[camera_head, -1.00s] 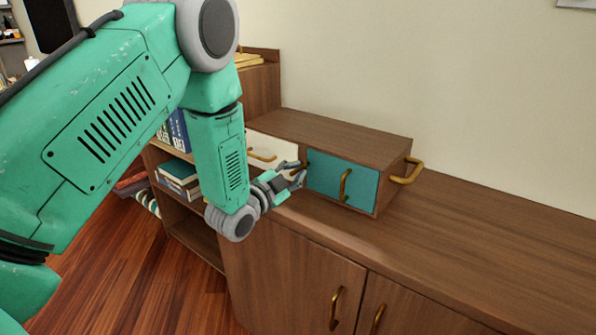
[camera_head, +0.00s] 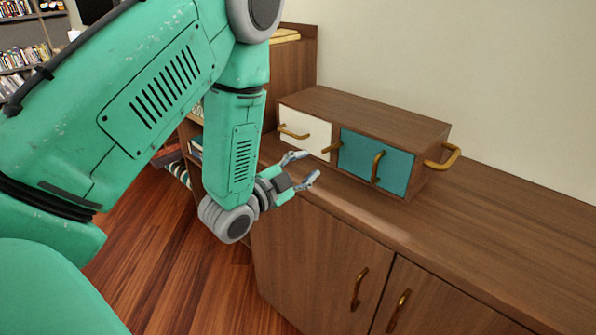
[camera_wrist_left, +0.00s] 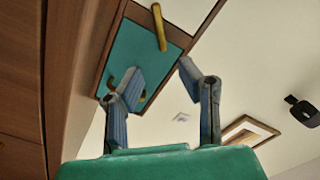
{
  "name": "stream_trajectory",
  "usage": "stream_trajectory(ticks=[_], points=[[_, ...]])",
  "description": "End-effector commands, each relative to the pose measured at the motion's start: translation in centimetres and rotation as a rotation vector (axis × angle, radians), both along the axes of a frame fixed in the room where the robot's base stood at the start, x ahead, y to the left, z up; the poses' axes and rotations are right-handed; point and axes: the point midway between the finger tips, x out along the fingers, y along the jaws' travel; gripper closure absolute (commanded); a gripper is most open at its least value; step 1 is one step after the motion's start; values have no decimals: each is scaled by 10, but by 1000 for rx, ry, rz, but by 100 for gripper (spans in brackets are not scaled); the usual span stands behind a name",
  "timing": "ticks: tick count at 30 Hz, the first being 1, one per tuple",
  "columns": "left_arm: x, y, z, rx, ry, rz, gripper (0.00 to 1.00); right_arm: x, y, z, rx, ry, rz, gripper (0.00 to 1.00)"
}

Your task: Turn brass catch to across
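A wooden box (camera_head: 388,114) on the cabinet top has a white door and a teal door (camera_head: 359,164). The brass catch (camera_head: 331,148) is on the strip between the doors. It looks to lie crosswise over that strip, and what appears to be the same bar shows in the left wrist view (camera_wrist_left: 160,27). My left gripper (camera_head: 304,168) is open and empty, in front of the box, left of and below the catch, with a gap between. In the left wrist view its two fingers (camera_wrist_left: 157,84) stand apart, one covering part of the teal door. My right gripper is not in view.
Brass handles sit on the white door (camera_head: 293,132), the teal door (camera_head: 377,167) and the box's right side (camera_head: 443,156). The cabinet top (camera_head: 480,220) is clear to the right. Bookshelves stand at the left.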

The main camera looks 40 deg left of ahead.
Motion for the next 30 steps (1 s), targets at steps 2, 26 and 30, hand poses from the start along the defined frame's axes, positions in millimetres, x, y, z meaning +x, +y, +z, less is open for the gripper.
stream_trajectory(ticks=[2,26,30], points=[[-13,0,-1,1,4,0,68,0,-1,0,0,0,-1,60],[-35,14,-3,6,8,-5,68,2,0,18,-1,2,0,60],[-35,17,-4,20,0,-15,68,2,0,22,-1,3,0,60]])
